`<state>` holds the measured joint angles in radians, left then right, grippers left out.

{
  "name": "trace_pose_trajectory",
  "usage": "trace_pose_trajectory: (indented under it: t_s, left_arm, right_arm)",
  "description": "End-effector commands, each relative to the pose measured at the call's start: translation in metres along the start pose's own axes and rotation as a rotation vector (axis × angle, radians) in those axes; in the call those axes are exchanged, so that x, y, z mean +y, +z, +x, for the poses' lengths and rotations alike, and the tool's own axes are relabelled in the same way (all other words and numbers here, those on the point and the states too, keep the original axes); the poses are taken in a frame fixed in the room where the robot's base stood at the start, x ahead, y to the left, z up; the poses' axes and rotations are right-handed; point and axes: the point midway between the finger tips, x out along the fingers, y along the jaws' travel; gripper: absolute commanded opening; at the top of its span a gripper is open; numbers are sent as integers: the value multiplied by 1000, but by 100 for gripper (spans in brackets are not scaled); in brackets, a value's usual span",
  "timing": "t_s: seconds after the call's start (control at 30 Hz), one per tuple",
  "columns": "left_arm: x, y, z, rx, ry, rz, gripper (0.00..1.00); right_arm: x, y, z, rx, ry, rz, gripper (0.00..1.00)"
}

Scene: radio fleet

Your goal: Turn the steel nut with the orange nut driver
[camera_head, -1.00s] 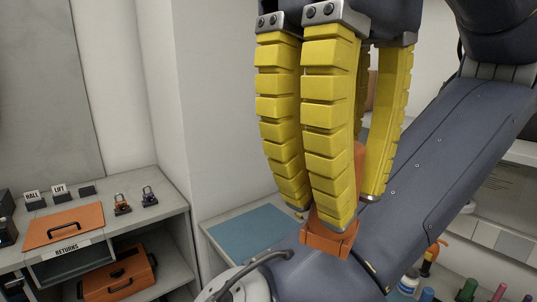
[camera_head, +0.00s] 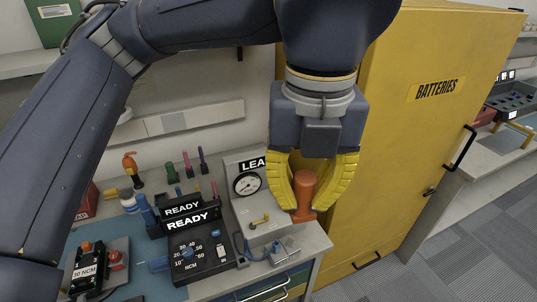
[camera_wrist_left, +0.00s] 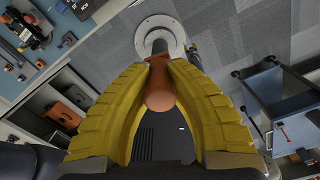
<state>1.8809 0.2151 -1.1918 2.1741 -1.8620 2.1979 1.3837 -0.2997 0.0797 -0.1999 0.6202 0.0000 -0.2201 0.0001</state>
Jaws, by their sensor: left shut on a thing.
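My left gripper (camera_head: 305,205) has yellow ribbed fingers shut around an orange handled tool, the nut driver (camera_head: 305,184). It holds the tool upright in front of the yellow cabinet, by the right end of the workbench. In the left wrist view the fingers (camera_wrist_left: 160,75) close on the orange handle (camera_wrist_left: 160,97) from both sides. The tool's lower end is hidden in the head view. I cannot make out the steel nut in either view. My right gripper is not in view.
A box with a round gauge (camera_head: 248,184) and a sign reading "LEA" stands just left of the gripper. A black NCM unit (camera_head: 200,258) with READY signs is farther left. The yellow BATTERIES cabinet (camera_head: 430,130) is close behind. A blue cart (camera_wrist_left: 285,100) shows in the wrist view.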

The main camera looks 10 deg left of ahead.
Motion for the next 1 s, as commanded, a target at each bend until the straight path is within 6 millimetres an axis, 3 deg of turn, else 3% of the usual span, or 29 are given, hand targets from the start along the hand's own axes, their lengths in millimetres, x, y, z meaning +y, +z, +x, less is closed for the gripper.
trace_pose_trajectory:
  t_s: [0.3,0.6,0.8,1.0]
  left_arm:
    - [-23,63,117,5,14,-302,0]
    - [-24,109,225,0,23,-568,0]
    - [-19,133,274,-2,27,-716,0]
    - [-14,153,298,-6,30,-821,0]
  right_arm:
    - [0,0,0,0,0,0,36]
    - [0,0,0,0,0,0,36]
    - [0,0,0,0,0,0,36]
    - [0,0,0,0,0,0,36]
